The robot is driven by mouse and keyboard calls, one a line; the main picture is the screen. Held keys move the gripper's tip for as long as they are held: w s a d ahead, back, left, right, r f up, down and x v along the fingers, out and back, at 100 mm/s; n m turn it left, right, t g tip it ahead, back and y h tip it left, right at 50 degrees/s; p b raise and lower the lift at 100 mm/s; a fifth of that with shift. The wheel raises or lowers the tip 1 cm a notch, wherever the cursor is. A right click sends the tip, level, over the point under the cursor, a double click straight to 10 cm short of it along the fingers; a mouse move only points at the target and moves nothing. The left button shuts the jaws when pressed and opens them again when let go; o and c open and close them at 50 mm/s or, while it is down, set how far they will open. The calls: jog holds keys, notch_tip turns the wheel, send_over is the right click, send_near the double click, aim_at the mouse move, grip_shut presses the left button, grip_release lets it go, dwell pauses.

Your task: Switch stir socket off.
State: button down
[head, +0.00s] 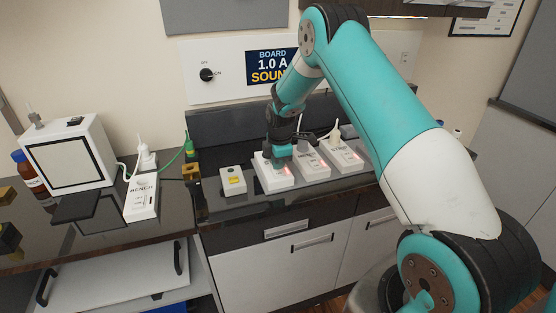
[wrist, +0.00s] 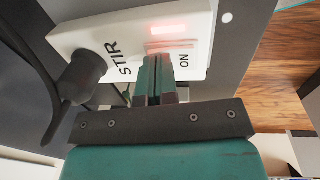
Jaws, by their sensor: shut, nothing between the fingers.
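The stir socket (wrist: 195,20) is a white block lettered STIR and ON, with a glowing red light (wrist: 169,29) and a black plug (wrist: 80,77) in its end. In the head view the stir socket (head: 274,183) is the leftmost of three white sockets on the counter, partly hidden by my gripper. My gripper (wrist: 156,62) is shut and empty. Its fingertips are at the rocker switch (wrist: 170,46) beside the word ON and hide part of it. I cannot tell whether they touch it. In the head view my gripper (head: 279,160) is low over the socket.
Two more white sockets, the middle one (head: 311,163) and the right one (head: 343,160), stand close on the right. A small box with a yellow button (head: 233,181) stands on the left. Further left are the BENCH socket (head: 142,197) and a white device (head: 70,153).

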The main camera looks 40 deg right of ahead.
aim_at(280, 172)
dwell(0.3)
jog(key=shift+w+f+b, duration=0.1)
jog(key=shift+f+b, duration=0.2)
jog(key=shift+b, duration=0.15)
jog(key=shift+s, duration=0.2)
jog(key=shift+s+a+r+p, duration=0.2)
jog(key=shift+s+a+p, duration=0.1)
jog(key=shift+s, duration=0.3)
jog(key=shift+d, duration=0.1)
notch_tip(280, 172, up, 5)
jog(key=p, duration=0.3)
jog(key=shift+s+f, duration=0.1)
jog(key=shift+s, duration=0.05)
notch_tip(280, 172, up, 9)
jog(key=s+b, duration=0.1)
jog(key=b, duration=0.2)
jog(key=shift+s+a+b, duration=0.15)
jog(key=shift+a+b, duration=0.1)
jog(key=shift+b, duration=0.05)
